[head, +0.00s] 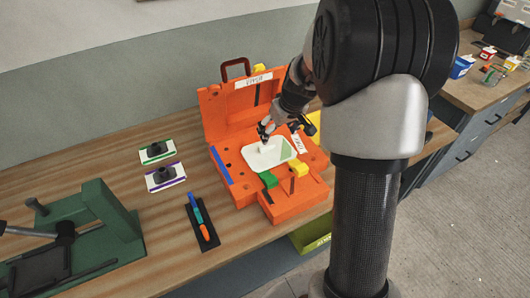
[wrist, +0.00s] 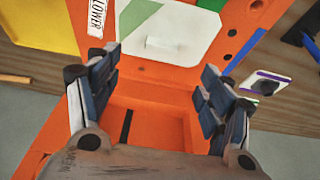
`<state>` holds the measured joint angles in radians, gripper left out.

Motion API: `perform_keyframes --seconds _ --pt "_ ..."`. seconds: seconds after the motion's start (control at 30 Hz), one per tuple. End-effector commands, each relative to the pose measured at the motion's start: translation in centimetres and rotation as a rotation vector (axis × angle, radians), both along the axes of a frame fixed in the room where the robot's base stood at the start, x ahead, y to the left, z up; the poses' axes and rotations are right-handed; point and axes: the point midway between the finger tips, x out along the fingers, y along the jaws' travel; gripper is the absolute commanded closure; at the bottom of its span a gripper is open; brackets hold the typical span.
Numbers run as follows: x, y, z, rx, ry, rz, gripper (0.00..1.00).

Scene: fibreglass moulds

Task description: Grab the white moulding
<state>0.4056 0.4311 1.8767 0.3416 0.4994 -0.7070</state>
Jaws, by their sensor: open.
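The white moulding (head: 264,157) is a flat, rounded plate with a green triangular patch at one corner, lying on the lower half of the open orange mould (head: 299,204). The wrist view shows it (wrist: 190,40) at the top, with a small raised white block (wrist: 160,42) on it. My gripper (head: 267,133) is over the far side of the moulding in the head view. Whether the fingers touch the moulding cannot be told.
The mould's raised lid (head: 225,115) stands behind. Yellow and green clamps (head: 268,179) sit at its front. A dark mat with tools (head: 202,222), two trowel-like pads (head: 165,177) and a green machine (head: 95,225) are to the left. Bare wooden table lies between.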

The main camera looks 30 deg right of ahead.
Motion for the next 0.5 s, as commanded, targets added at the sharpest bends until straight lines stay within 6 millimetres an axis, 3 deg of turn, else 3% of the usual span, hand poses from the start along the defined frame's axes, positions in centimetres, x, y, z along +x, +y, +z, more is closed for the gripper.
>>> perform_keyframes --seconds 0.03,0.2,0.5 --pt "0.4 0.1 -1.5 0.001 0.003 0.002 0.27" --pt "1.7 0.2 -4.5 0.002 0.002 0.0 0.27" --pt "2.7 0.2 -6.3 0.0 0.0 0.001 0.27"
